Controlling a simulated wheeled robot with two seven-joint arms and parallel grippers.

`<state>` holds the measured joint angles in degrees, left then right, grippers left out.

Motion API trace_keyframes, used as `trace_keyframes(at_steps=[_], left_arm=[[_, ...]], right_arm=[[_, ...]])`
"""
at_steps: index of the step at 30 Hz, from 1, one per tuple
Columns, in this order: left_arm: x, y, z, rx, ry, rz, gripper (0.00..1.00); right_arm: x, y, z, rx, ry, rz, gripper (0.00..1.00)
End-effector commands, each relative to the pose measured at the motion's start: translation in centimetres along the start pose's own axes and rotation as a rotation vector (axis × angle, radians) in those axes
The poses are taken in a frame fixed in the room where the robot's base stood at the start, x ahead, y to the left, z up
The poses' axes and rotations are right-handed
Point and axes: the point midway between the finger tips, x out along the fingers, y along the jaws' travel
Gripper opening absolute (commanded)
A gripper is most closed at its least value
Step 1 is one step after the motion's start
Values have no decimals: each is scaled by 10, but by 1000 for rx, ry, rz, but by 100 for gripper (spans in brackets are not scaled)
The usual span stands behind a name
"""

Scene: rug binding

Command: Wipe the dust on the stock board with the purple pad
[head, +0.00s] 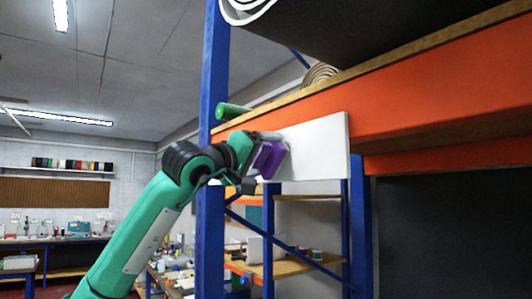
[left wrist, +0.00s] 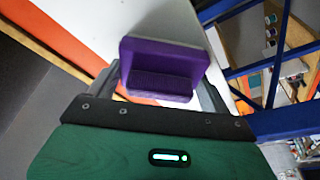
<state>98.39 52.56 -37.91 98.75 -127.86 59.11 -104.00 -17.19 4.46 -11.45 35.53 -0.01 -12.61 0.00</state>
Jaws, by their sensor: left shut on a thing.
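The stock board (head: 322,147) is a plain white panel on the front of the orange shelf beam. It also shows as a pale surface in the left wrist view (left wrist: 104,22). The purple pad (head: 268,158) is at the board's left part, and I cannot tell whether its face touches the board. My left gripper (head: 256,150) is shut on the purple pad, which sits between the fingers in the left wrist view (left wrist: 164,68). I make out no dust on the visible part of the board. My right gripper is not in view.
A blue rack post (head: 213,70) stands just left of the board. The orange beam (head: 440,82) runs behind it to the right. Lower shelves (head: 290,268) with small items stand behind.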

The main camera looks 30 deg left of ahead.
Motion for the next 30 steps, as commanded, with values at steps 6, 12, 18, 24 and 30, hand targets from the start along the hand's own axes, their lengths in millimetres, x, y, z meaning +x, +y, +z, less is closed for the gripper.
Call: trace_keyframes(at_steps=[6,12,18,24,30], left_arm=[[0,-1,1,0,-2,-3,63],[-10,-1,-2,0,-1,-2,63],[-30,0,-8,1,1,0,63],[-50,0,-13,1,1,0,63],[-58,0,-16,1,0,-1,63]], right_arm=[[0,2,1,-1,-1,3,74],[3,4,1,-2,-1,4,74],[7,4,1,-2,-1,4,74],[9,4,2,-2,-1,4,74],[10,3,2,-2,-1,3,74]])
